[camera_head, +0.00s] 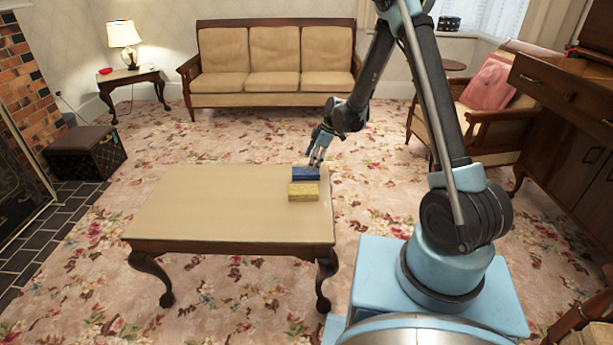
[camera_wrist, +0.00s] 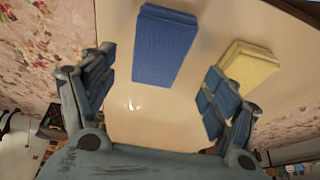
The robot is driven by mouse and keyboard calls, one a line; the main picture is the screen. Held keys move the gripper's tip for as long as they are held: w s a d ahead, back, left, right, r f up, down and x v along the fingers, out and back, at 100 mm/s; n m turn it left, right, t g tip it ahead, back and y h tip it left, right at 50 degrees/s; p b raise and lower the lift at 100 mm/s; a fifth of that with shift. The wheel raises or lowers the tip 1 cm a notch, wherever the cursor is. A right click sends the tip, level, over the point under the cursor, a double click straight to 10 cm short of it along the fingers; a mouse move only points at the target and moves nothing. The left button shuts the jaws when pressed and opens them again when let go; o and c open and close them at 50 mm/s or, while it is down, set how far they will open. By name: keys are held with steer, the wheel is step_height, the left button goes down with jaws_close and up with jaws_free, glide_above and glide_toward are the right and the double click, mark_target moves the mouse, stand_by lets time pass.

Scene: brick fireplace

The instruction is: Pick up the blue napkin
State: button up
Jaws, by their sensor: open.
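The blue napkin (camera_head: 306,174) is a flat, block-like stack lying at the right end of the low coffee table (camera_head: 210,205). In the wrist view the blue napkin (camera_wrist: 164,48) shows in the upper middle. It lies ahead of and between my two open fingers, with nothing between them. My gripper (camera_head: 317,160) is at the napkin's far right side in the head view. In the wrist view my gripper (camera_wrist: 155,90) is spread wide. I cannot tell whether a finger touches the napkin.
A yellow sponge-like block (camera_head: 303,191) lies just in front of the napkin; in the wrist view the yellow block (camera_wrist: 247,68) is beside my right-hand finger. The left part of the table is bare. A sofa (camera_head: 273,62) and an armchair (camera_head: 480,105) stand beyond.

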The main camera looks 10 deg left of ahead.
mark_target(306, 173)
steer(key=shift+x, duration=2.75)
steer(key=shift+w+d, duration=0.1)
steer(key=shift+w, duration=0.05)
steer(key=c, duration=1.1)
